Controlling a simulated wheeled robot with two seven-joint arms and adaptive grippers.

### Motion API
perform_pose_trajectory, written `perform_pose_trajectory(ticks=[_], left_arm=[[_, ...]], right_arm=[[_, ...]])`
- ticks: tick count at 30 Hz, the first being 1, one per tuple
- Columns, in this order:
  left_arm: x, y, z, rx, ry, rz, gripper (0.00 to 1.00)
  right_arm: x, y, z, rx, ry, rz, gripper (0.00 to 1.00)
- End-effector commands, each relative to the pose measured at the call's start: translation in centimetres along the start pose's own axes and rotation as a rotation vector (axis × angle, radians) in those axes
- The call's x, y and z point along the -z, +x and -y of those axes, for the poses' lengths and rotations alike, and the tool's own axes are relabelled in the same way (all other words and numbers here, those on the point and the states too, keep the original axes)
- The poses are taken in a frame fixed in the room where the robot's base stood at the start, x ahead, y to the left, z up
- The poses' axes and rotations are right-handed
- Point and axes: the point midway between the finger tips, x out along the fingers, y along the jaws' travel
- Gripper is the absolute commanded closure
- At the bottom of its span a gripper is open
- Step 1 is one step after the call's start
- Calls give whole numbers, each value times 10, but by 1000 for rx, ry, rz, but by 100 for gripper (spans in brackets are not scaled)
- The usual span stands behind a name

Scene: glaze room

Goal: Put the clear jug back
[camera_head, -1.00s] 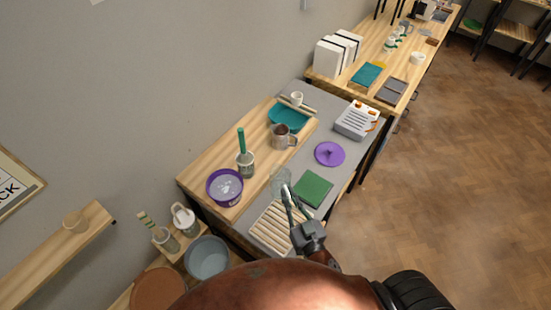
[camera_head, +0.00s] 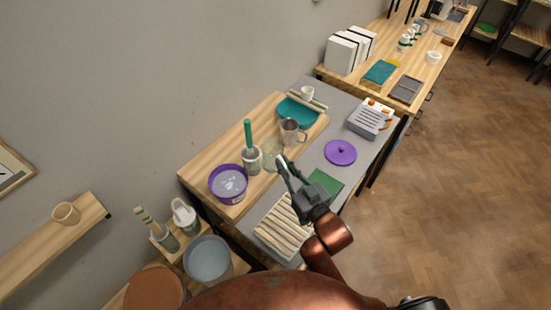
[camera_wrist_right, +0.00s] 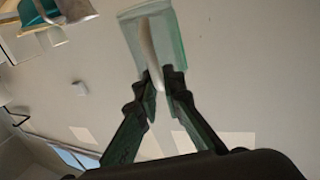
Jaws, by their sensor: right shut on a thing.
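The clear jug (camera_head: 273,153) is see-through and faintly green. In the head view it shows over the right side of the wooden board (camera_head: 205,172), between the pot with a green-handled tool (camera_head: 251,160) and the metal mug (camera_head: 291,134). My right gripper (camera_head: 285,163) reaches in from the lower right and is shut on the jug. In the right wrist view the fingers (camera_wrist_right: 164,78) pinch a pale strip, apparently the handle, and the jug (camera_wrist_right: 176,40) extends beyond them. I cannot tell whether its base touches the board. My left gripper is out of view.
A purple tub (camera_head: 228,184) stands at the board's front left, a teal tray (camera_head: 297,112) behind. A purple lid (camera_head: 340,152), green mat (camera_head: 326,181) and slatted rack (camera_head: 286,224) lie on the grey top. A toaster-like box (camera_head: 370,118) stands to the right.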

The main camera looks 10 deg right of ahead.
Motion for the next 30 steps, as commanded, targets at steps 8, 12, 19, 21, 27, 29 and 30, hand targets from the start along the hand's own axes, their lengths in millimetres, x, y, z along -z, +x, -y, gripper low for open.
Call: perform_pose_trajectory(ticks=[8, 12, 19, 21, 27, 29, 30], left_arm=[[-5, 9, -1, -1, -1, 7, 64], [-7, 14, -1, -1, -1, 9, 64], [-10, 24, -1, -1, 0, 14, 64], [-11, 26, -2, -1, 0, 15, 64], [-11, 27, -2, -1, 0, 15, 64], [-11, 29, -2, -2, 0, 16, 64], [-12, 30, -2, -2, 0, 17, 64]], right_arm=[[-23, 49, -26, 1, -2, -1, 100], [-37, 76, -42, 0, -1, 0, 100], [-75, 104, -57, 0, 2, 1, 100], [-80, 109, -60, 1, 2, 0, 100], [-88, 116, -63, 1, 1, -1, 100], [-92, 118, -65, 1, 1, -1, 100], [-97, 121, -67, 0, 1, 0, 100]])
